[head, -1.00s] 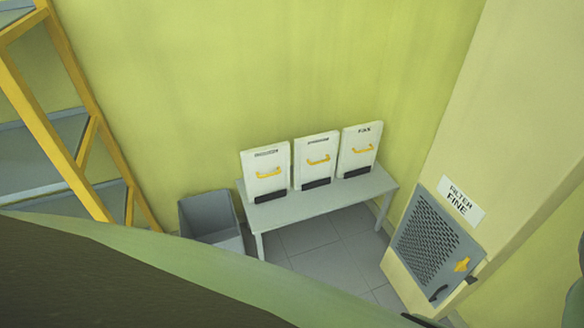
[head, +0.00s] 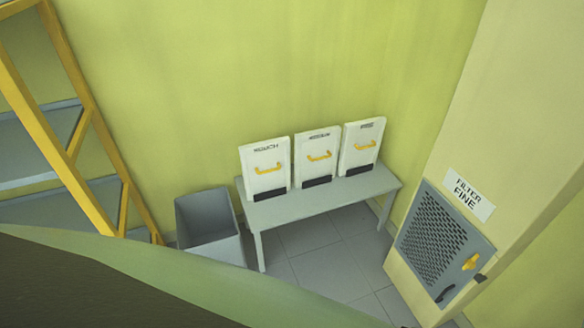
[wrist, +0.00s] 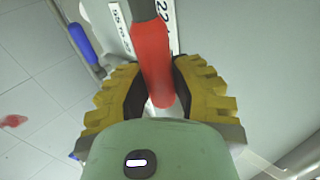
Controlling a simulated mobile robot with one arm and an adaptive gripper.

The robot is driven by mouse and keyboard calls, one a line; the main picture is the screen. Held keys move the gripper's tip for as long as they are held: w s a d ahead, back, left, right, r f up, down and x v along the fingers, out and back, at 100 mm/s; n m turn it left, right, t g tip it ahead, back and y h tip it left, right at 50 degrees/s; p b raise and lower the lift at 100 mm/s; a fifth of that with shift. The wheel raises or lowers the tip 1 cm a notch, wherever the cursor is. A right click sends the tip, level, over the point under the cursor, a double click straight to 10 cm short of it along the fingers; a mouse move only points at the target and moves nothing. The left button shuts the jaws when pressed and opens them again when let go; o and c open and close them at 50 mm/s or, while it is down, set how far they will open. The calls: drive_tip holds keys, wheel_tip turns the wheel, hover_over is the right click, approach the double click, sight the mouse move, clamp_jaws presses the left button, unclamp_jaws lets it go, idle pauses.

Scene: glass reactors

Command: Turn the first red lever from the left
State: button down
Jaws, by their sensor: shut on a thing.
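In the wrist view, a red lever (wrist: 154,65) with a dark upper end stands between the two yellow, ridged fingers of my gripper (wrist: 158,88). The fingers are closed in on the red grip from both sides. The head view shows neither the lever nor my gripper.
In the wrist view, a blue handle (wrist: 82,44) is at the upper left, beside a white scale plate (wrist: 122,28). The head view shows a table (head: 320,206) with three white panels, a grey bin (head: 207,217), a yellow frame (head: 66,165) and a filter cabinet (head: 440,245).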

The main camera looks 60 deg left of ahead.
drive_tip(key=c, duration=0.8)
unclamp_jaws()
drive_tip(key=shift+o, duration=0.2)
drive_tip(key=shift+s, duration=0.15)
drive_tip(key=v, duration=1.1)
drive_tip(key=shift+s+r, duration=0.3)
